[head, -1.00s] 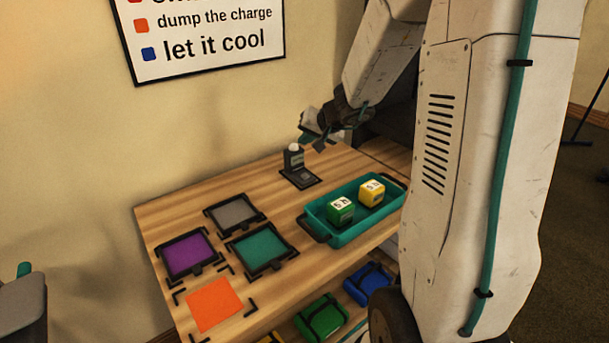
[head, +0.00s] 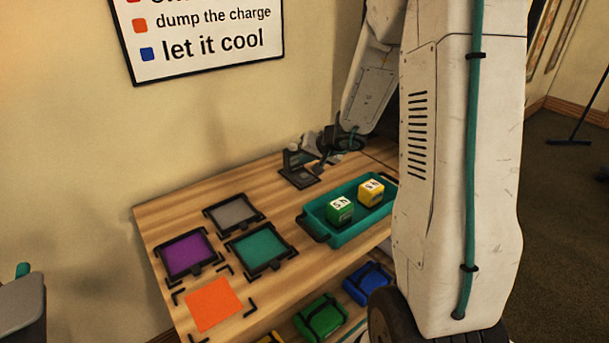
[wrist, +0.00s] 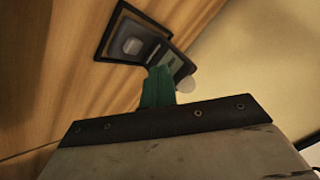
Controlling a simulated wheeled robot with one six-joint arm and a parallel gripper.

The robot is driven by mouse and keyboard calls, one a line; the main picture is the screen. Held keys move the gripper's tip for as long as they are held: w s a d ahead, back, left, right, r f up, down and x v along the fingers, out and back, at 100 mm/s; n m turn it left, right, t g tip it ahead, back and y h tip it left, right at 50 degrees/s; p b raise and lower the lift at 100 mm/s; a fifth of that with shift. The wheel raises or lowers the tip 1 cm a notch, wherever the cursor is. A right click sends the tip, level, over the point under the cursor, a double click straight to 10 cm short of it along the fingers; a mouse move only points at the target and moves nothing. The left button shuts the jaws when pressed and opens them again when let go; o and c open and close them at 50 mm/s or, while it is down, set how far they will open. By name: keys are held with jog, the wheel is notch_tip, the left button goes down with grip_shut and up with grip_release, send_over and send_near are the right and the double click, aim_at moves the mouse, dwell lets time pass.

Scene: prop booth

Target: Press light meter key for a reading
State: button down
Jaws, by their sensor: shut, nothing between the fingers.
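The light meter (head: 293,160) is a small dark device with a pale dome on top, standing on a dark base plate at the back of the wooden table. In the wrist view its base plate (wrist: 112,33) lies at the top, with a grey key (wrist: 133,46) on it. My gripper (head: 317,169) is just right of the meter, low over the table. In the wrist view its teal fingertips (wrist: 159,78) are shut together and empty. They overlap the view of the meter's body; I cannot tell whether they touch it.
A teal tray (head: 318,232) with a green and a yellow block stands at the right front of the meter. Framed purple (head: 188,255), grey (head: 234,213) and teal (head: 262,247) squares and an orange sheet (head: 213,304) lie at the left. A wall rises behind the table.

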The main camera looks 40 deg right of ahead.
jog(key=shift+f, duration=1.15)
jog(key=shift+f, duration=0.15)
dwell(1.1)
jog(key=shift+f, duration=0.25)
jog(key=shift+f, duration=0.4)
dwell(0.6)
jog(key=shift+r, duration=0.85)
jog(key=shift+r, duration=0.1)
notch_tip(320, 180, up, 5)
jog(key=shift+f, duration=0.1)
dwell(0.5)
